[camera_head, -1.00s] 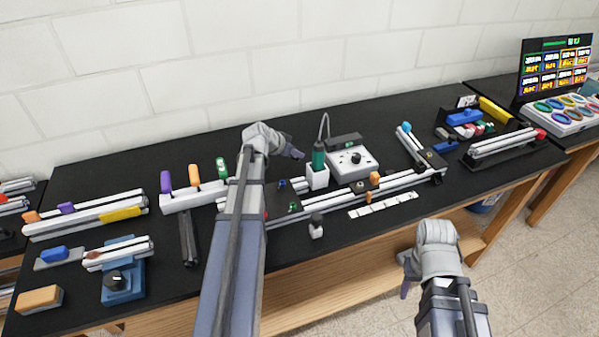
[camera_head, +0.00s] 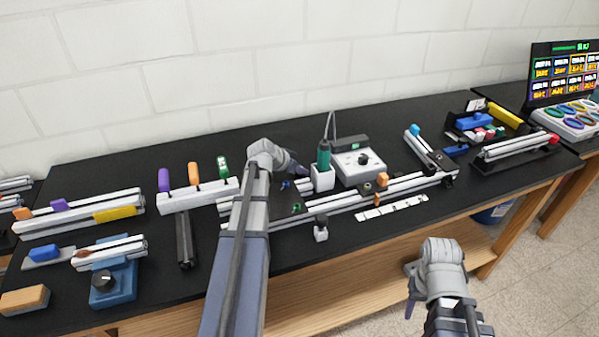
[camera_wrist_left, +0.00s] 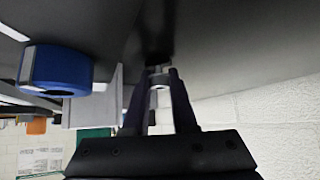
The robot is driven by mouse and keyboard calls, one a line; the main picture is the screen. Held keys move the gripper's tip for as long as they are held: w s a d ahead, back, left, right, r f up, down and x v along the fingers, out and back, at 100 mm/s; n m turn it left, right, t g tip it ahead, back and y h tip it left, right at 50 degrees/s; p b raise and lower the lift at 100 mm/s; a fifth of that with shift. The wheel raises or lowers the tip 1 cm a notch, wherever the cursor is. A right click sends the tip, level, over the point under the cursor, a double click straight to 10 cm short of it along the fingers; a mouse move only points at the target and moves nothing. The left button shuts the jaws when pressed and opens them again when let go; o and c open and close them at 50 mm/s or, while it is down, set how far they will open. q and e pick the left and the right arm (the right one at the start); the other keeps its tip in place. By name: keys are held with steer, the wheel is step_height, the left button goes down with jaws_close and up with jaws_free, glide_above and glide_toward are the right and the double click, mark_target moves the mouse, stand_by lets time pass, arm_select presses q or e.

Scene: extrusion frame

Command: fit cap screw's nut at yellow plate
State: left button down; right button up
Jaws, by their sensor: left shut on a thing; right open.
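My left gripper (camera_head: 303,168) is over the bench's middle, just left of the white holder with the green-handled tool. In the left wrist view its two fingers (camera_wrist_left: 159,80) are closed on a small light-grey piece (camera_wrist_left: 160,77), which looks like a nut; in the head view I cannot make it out. A flat yellow plate (camera_head: 115,213) lies against the front of the aluminium extrusion (camera_head: 75,222) at the bench's left. The cap screw cannot be picked out there. My right gripper (camera_head: 410,297) is open and empty in front of the bench, below its top.
A white holder (camera_head: 322,180) with a green-handled tool (camera_head: 323,155) and a grey control box (camera_head: 360,164) stand close to my left gripper. A blue round part (camera_wrist_left: 55,68) is beside it in the wrist view. Long rails (camera_head: 345,203) lie in front. Bare bench (camera_head: 80,185) shows at the back left.

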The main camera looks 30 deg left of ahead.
arm_select(q)
steer(key=shift+f, duration=0.2)
steer(key=c, duration=0.7)
jaws_free()
steer(key=shift+r, duration=0.15)
steer(key=shift+r, duration=0.3)
steer(key=p+v, duration=0.8)
steer(key=v, duration=0.3)
steer(key=shift+s+a+r, duration=0.1)
steer(key=shift+s+r, duration=0.05)
steer(key=shift+s, duration=0.2)
